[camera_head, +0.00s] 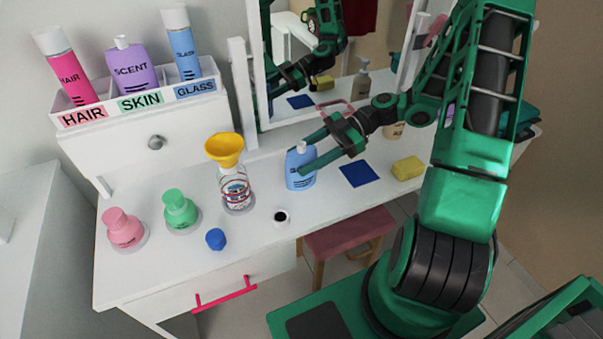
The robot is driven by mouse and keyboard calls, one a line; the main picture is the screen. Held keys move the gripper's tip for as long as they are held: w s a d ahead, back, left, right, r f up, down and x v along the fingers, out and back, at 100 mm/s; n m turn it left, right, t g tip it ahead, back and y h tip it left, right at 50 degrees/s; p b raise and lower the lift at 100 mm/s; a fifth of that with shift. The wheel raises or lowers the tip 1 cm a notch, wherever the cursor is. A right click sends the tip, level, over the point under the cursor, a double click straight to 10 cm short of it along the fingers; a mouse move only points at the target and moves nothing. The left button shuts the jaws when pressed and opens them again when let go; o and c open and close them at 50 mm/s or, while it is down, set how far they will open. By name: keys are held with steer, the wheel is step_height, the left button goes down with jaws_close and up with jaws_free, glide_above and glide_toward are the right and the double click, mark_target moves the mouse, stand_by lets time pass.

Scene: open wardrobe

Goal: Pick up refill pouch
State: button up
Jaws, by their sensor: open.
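A light-blue pouch-like container (297,180) with a pale cap and dark lettering stands upright on the white tabletop (262,255), near the middle; I take it for the refill pouch. My gripper (303,157) reaches in from the right with its jaws open. One finger is behind the pouch's top and the other crosses its front right side. The pouch is partly hidden by the near finger. I cannot tell whether either finger touches it.
A clear bottle (235,190) with a yellow funnel (224,149) stands left of the pouch. Pink (124,228) and green (181,211) bottles are farther left. A blue cloth (359,174) and yellow sponge (407,168) lie right. A mirror (300,95) rises behind.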

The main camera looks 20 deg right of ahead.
mark_target(288, 169)
steer(key=shift+x, duration=2.5)
steer(key=shift+f, duration=0.2)
jaws_close()
